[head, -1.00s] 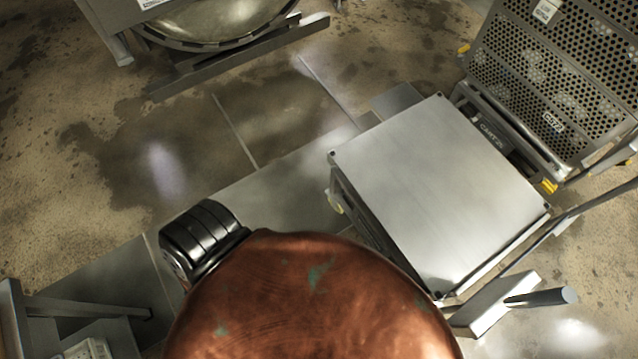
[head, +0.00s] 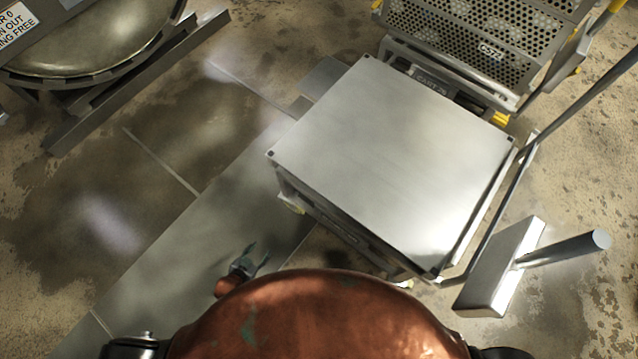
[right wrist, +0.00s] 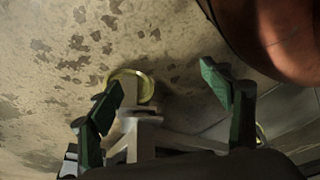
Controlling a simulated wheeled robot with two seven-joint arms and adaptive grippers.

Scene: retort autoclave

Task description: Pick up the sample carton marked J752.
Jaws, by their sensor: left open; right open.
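I do not see the sample carton marked J752 in either view. My left gripper (head: 252,258) shows small at the lower middle of the head view, just beyond my copper-coloured body. Its fingers are open and nothing shows between them. My right gripper (right wrist: 163,82) is open and empty in the right wrist view, its green-tipped fingers wide apart above the stained floor.
A bare steel-topped cart (head: 395,160) stands right of centre. Behind it is a perforated metal cart (head: 480,50). A round vessel door (head: 90,45) is at top left. A grey block with a post (head: 500,265) stands at right. Floor at left is clear.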

